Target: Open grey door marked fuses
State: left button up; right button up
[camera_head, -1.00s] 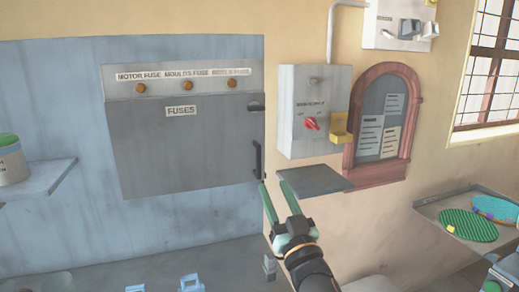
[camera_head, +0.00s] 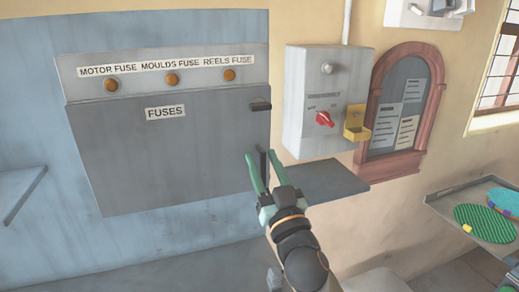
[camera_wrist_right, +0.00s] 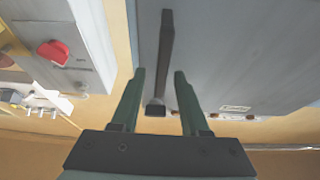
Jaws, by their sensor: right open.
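The grey door (camera_head: 180,160) with the white FUSES label (camera_head: 165,113) is shut on the wall box at the left of the head view. Its dark upright handle (camera_head: 263,164) is at the door's right edge, partly hidden by my gripper. My right gripper (camera_head: 260,168) is open, its two green fingers pointing up at the handle. In the right wrist view the handle (camera_wrist_right: 166,55) runs between and beyond the open fingertips (camera_wrist_right: 158,72), apart from both. I cannot tell whether its depth is fully between them. My left gripper is out of view.
A grey switch box (camera_head: 325,100) with a red knob and yellow bracket is to the right. A dark shelf (camera_head: 322,182) juts out below it, close to my right gripper.

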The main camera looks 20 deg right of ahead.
jog(key=shift+w+r, duration=0.15)
jog(key=shift+w, duration=0.1)
grip_shut()
dwell(0.3)
dwell(1.0)
